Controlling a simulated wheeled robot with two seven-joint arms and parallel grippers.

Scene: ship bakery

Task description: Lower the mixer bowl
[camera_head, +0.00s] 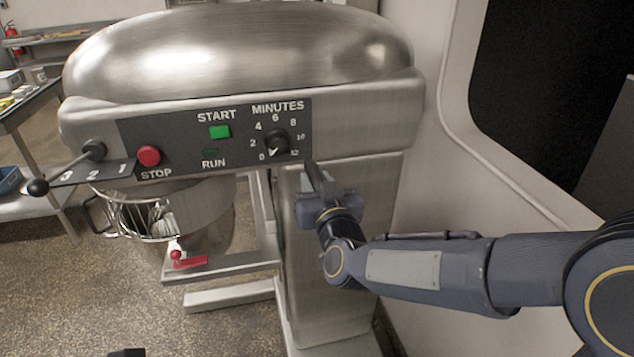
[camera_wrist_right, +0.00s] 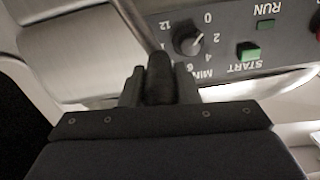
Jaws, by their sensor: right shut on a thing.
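The mixer bowl (camera_head: 207,213) is a steel bowl with a wire guard, under the mixer head (camera_head: 240,50) at the left in the head view. It sits by a bracket with a red clamp (camera_head: 188,261). My right gripper (camera_head: 318,182) is at the mixer's right side, just right of the minutes dial. In the right wrist view, its fingers (camera_wrist_right: 160,85) are shut on a dark rounded handle (camera_wrist_right: 160,66).
The control panel (camera_head: 215,137) has a green start button (camera_head: 220,131), a red stop button (camera_head: 148,155) and a minutes dial (camera_head: 277,142). A black-knobbed speed lever (camera_head: 38,187) sticks out left. A white wall (camera_head: 425,190) stands close on the right.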

